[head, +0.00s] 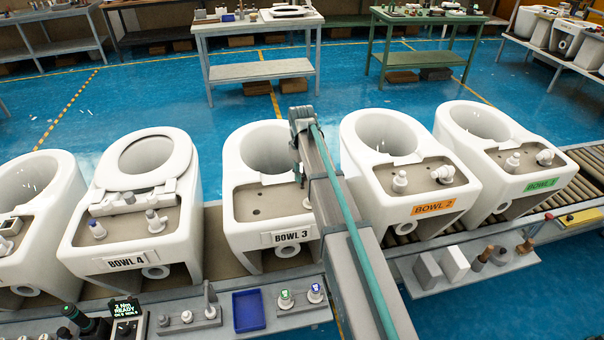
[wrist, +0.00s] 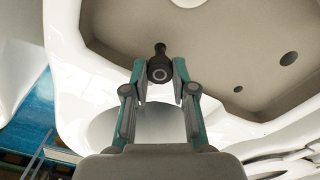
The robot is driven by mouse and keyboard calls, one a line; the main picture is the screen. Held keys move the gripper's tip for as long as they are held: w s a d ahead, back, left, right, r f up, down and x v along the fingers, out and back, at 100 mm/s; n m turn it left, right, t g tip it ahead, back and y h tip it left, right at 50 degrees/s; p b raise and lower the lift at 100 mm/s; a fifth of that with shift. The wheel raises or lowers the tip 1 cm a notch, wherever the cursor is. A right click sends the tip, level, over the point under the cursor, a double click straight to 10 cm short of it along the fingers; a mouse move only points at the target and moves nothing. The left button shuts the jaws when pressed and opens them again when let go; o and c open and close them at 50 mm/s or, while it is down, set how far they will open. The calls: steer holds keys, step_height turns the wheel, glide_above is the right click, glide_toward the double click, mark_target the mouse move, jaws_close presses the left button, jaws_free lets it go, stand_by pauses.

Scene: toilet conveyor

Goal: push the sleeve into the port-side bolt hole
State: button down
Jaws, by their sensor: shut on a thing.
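Bowl 3 (head: 244,228) stands on the conveyor line, a white toilet bowl with a bare grey-brown deck (head: 280,207). Its deck (wrist: 215,55) also fills the top of the wrist view. A larger dark hole (wrist: 289,58) and a smaller one (wrist: 238,90) show to the right there, both empty. My gripper (wrist: 160,76) is shut on the dark sleeve (wrist: 159,70), held between the two teal-backed fingers over the deck. A narrower dark part shows just beyond the sleeve. Any hole under the sleeve is hidden, and I cannot tell whether it touches the deck. My arm hides the sleeve in the head view.
Bowl 4 (head: 181,238), with its seat fitted, stands left of Bowl 3. Bowl 2 (head: 412,222) stands close to the right of my arm. A blue tray (head: 249,310) and two capped items (head: 300,298) lie on the front shelf.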

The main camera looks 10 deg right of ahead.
mark_target(302, 185)
steer(key=shift+f+b, duration=0.75)
steer(key=shift+f, duration=1.25)
steer(key=c, duration=0.9)
jaws_free()
steer(key=shift+o, duration=0.2)
step_height(302, 185, up, 12)
steer(key=shift+a, duration=0.1)
